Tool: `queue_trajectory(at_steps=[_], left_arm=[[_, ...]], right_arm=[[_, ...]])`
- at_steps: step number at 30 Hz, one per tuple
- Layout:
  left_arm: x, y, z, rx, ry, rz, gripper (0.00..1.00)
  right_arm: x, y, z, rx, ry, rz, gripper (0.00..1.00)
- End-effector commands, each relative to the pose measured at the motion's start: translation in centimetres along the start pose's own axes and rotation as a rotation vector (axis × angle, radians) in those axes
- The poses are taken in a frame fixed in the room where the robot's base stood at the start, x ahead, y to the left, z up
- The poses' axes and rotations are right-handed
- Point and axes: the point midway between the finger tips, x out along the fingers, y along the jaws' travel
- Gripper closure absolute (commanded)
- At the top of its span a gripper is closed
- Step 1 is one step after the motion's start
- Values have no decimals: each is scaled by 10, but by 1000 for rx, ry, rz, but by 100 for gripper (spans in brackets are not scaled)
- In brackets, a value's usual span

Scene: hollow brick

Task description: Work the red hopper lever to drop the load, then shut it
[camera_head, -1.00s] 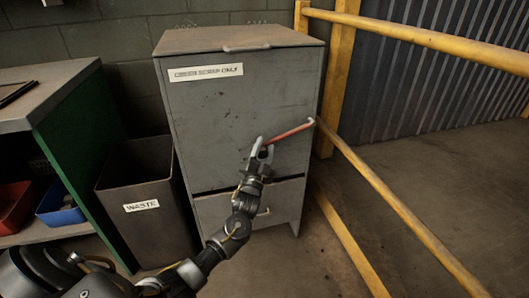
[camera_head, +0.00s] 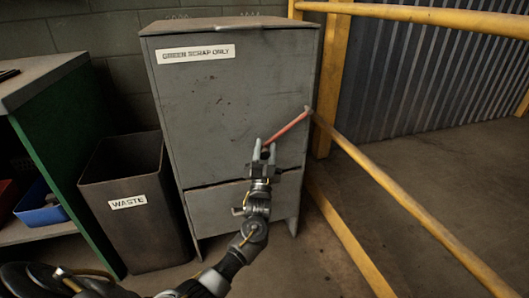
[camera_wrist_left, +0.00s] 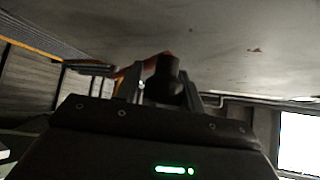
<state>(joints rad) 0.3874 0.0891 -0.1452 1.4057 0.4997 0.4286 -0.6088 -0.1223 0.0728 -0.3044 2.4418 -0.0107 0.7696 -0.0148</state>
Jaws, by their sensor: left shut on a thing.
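The grey scrap hopper (camera_head: 225,105), labelled "GREEN SCRAP ONLY", stands upright ahead in the head view. Its red lever (camera_head: 290,126) slopes down and left from a pivot at the hopper's right edge. My left gripper (camera_head: 264,150) is shut on the lever's dark end knob, in front of the hopper's lower face. In the left wrist view the black knob (camera_wrist_left: 165,80) sits between the fingers, with part of the red lever (camera_wrist_left: 130,72) behind it. Below a dark gap is a lower grey panel (camera_head: 215,212), partly covered by my arm. No load is visible. My right gripper is not in view.
A dark bin (camera_head: 125,170) marked "WASTE" stands left of the hopper. A green-sided bench (camera_head: 60,150) with a blue tray (camera_head: 45,210) is further left. Yellow rails (camera_head: 400,205) run along the right. The floor beyond them is clear.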

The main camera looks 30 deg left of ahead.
Motion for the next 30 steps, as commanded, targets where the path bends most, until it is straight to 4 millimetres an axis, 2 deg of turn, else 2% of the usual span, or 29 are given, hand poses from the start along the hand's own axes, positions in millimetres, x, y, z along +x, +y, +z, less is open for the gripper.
queue_trajectory(at_steps=[1,13,14,17,26,30], left_arm=[[5,-7,0,2,2,-19,100],[6,-7,0,1,2,-21,100],[6,-7,0,1,2,-21,59],[5,-6,0,1,1,-18,46],[1,-2,0,-2,1,-9,45],[-15,-2,0,-2,-1,-6,45]], right_arm=[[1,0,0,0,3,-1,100],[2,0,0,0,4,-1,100],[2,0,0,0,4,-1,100],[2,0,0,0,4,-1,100],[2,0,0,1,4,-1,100],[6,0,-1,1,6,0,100]])
